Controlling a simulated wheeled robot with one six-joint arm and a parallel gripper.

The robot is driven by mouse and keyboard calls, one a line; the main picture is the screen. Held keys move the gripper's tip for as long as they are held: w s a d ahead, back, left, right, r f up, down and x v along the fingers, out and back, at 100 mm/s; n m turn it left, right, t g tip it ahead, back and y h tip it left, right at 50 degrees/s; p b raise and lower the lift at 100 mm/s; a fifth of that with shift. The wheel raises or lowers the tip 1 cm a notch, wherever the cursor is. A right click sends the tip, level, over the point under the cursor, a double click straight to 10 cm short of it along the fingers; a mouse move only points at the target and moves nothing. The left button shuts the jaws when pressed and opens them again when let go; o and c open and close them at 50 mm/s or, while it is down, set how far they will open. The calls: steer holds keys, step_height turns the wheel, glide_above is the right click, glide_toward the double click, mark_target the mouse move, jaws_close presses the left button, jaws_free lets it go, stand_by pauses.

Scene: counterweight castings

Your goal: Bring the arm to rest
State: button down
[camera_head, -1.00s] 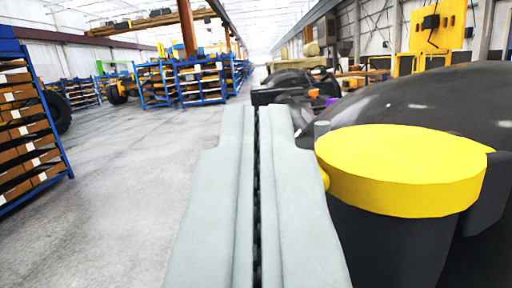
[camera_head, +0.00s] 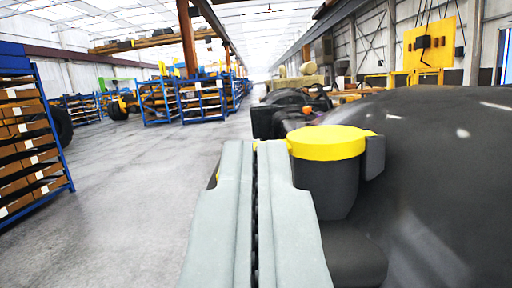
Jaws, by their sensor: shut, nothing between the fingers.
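My gripper (camera_head: 256,144) shows in the lower middle of the view, its two pale grey fingers lying side by side and pointing forward. It is shut and holds nothing; only a thin dark seam runs between the fingers. Right beside the fingertips is a dark cylinder (camera_head: 328,188) with a yellow top (camera_head: 328,142). The left edge of the yellow top is partly hidden behind the fingers. Whether the fingers touch it I cannot tell.
A large black rounded body (camera_head: 440,170) fills the right side. A blue shelf rack with brown boxes (camera_head: 30,140) stands at the left. Further blue racks (camera_head: 200,98) and a brown post (camera_head: 187,40) stand behind. The grey floor (camera_head: 130,190) at left is open.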

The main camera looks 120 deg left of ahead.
steer(key=s+d+f+m+t+h, duration=0.4)
steer(key=d+f+m+t+h, duration=0.5)
steer(key=d+f+m+t, duration=0.65)
steer(key=s+d+m+t+h, duration=0.3)
steer(key=s+d+t+h, duration=0.1)
steer(key=d, duration=0.4)
steer(key=s+d+m+t+h, duration=0.4)
steer(key=s+d+t+h, duration=0.1)
steer(key=d+t, duration=0.3)
steer(key=shift+s+d+h, duration=0.3)
steer(key=shift+d+h, duration=0.2)
steer(key=shift+d, duration=0.25)
steer(key=shift+r+t, duration=0.1)
steer(key=shift+t, duration=0.15)
